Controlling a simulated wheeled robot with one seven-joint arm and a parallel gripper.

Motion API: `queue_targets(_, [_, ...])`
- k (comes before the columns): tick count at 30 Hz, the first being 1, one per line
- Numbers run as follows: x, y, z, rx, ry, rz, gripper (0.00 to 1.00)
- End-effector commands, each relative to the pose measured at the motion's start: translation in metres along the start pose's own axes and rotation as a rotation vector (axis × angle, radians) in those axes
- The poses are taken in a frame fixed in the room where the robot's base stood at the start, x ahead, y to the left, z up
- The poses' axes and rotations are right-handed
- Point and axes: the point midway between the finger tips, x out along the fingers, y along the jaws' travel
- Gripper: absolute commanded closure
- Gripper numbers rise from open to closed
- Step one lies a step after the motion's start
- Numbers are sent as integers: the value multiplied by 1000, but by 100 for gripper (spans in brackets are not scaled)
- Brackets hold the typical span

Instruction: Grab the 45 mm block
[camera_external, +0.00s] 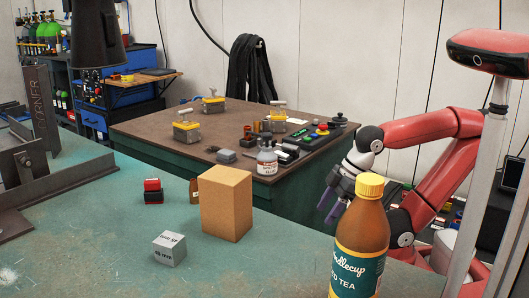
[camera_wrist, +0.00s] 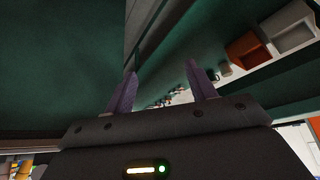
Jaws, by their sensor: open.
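The 45 mm block is a small grey metal cube (camera_external: 169,249) with dark lettering. It sits on the green front table at lower left in the external view, in front of the cardboard box. My gripper (camera_external: 334,207) is far to the right of it, beyond the tea bottle and pointing down. In the wrist view its two purple fingers (camera_wrist: 162,72) are apart with nothing held between them. The block does not show in the wrist view.
A cardboard box (camera_external: 227,204) and a tea bottle (camera_external: 361,240) stand on the green table (camera_external: 100,215). A red and black block (camera_external: 152,190) and a brown bottle (camera_external: 194,190) are behind. A brown-topped table (camera_external: 165,130) bears tools. An orange box (camera_wrist: 245,48) shows in the wrist view.

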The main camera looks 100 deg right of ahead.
Motion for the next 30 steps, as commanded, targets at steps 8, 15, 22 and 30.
queue_targets(8, [0,0,0,0,0,0,24])
queue_targets(15, [-15,0,-9,0,5,0,24])
queue_targets(22, [-112,0,-62,0,7,0,24])
queue_targets(30, [-208,0,-113,0,2,0,24])
